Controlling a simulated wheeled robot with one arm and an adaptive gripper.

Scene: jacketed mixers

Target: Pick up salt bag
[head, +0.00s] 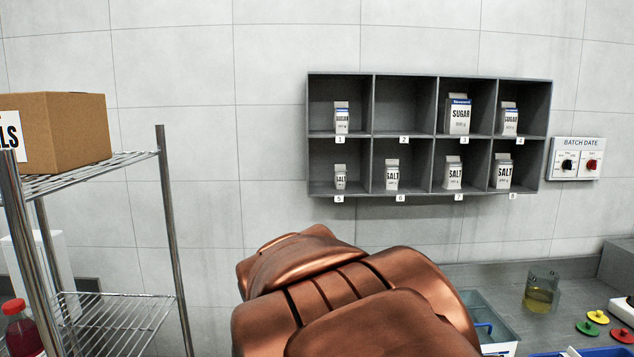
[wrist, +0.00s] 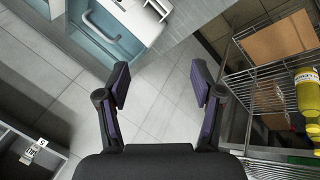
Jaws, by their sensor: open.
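Several white salt bags stand upright in the lower row of a grey wall shelf (head: 423,83) in the head view. A small salt bag (head: 340,177) is in compartment 5. Others are in compartment 6 (head: 392,175), compartment 7 (head: 453,172) and compartment 8 (head: 502,171). My copper arm hides the lower middle of the head view.
A wire rack (head: 167,220) with a cardboard box (head: 62,130) stands left. A beaker of yellow liquid (head: 541,292) is on the right counter, below a batch date panel (head: 575,158).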

